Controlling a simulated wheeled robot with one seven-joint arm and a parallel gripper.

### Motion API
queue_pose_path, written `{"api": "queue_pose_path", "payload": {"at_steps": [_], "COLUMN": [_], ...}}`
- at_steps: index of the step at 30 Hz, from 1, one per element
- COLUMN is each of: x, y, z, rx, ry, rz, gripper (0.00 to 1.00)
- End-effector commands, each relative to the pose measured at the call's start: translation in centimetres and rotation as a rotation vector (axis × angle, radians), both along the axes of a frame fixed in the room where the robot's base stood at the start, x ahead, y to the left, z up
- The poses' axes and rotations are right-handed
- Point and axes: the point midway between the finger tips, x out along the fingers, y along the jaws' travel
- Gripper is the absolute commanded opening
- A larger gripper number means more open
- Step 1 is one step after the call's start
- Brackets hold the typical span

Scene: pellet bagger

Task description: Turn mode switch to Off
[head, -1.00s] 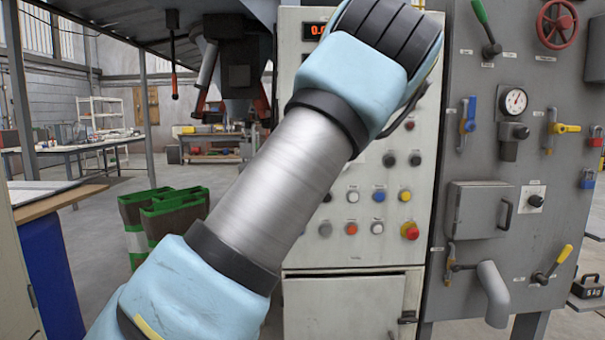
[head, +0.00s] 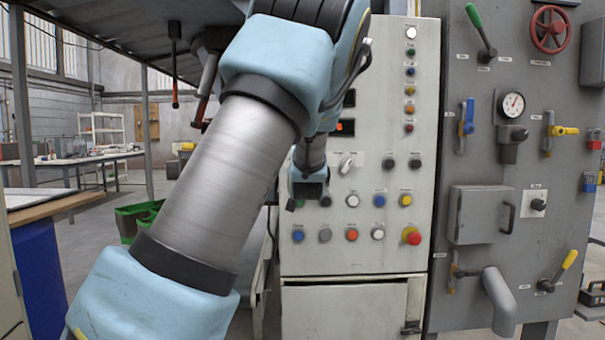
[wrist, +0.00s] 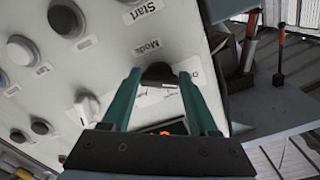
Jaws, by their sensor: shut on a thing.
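In the wrist view, the black mode switch knob (wrist: 158,74) sits on the pale control panel beside a label reading "Mode". The two teal fingers of my gripper (wrist: 160,80) are on either side of the knob and shut on it. Small position labels beside the knob are partly covered by the fingers, so I cannot read its setting. In the head view, my gripper (head: 308,192) is at the left part of the panel (head: 350,255), and the mode switch is hidden behind it.
A white selector knob (wrist: 87,108) and several push buttons surround the switch. A red emergency button (head: 411,235) is at the panel's lower right. A grey board with valves, a gauge (head: 513,104) and levers stands to the right. Green-rimmed bins (head: 135,220) stand left.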

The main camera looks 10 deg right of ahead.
Motion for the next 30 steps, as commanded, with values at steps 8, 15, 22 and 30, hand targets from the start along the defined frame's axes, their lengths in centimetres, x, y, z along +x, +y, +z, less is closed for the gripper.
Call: {"api": "queue_pose_path", "payload": {"at_steps": [8, 15, 22, 30], "x": [-0.04, -0.04, -0.02, -0.19], "y": [0.02, 0.01, 0.0, 0.02], "z": [-0.2, -0.21, -0.12, -0.04], "rx": [-0.011, -0.011, -0.01, -0.011], "ry": [0.007, 0.007, 0.004, 0.003], "rz": [0.0, 0.0, 0.0, 0.0], "gripper": [0.04, 0.66, 0.9, 0.9]}}
